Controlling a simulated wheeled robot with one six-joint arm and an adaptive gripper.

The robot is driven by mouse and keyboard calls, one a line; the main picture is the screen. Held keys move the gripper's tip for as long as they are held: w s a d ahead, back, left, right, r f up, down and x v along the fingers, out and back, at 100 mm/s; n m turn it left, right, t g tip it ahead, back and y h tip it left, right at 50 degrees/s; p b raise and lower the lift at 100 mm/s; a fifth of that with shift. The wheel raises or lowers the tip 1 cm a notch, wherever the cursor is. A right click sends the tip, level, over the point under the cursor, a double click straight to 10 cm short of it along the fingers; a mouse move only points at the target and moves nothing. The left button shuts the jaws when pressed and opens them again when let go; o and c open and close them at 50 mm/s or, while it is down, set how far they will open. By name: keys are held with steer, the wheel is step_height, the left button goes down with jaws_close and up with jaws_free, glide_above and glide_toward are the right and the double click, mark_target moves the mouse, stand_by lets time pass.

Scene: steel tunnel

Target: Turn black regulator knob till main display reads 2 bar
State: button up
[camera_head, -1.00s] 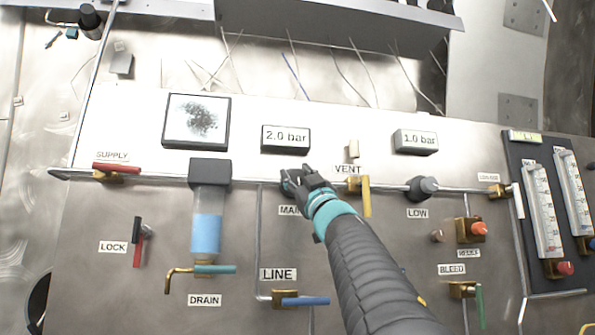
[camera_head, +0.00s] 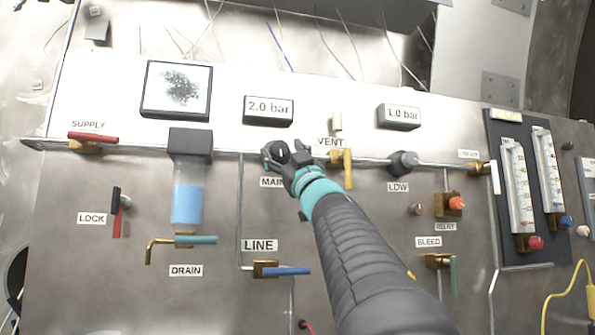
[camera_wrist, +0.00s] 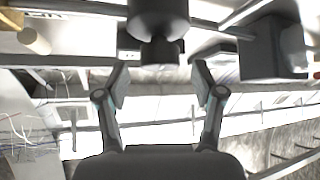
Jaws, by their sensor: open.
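The main display (camera_head: 269,111) reads "2.0 bar" in the head view. Below it, the black regulator knob (camera_head: 279,151) sits on the pipe above the partly covered MAIN label (camera_head: 270,182). My gripper (camera_head: 288,158) is at this knob, its fingers spread apart and partly covering it. In the wrist view the dark knob (camera_wrist: 158,22) is at the top centre, beyond the tips of my open gripper (camera_wrist: 160,80). A clear gap shows between the fingers, with nothing held.
The low display (camera_head: 401,115) reads "1.0 bar" above another dark knob (camera_head: 403,163). The yellow VENT handle (camera_head: 348,170) is close to the right of my gripper. A blue-filled bowl (camera_head: 187,203) hangs to the left. The blue LINE handle (camera_head: 287,271) is below.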

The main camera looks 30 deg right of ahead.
steer(key=v, duration=0.9)
steer(key=shift+s+f, duration=0.2)
steer(key=shift+s, duration=0.05)
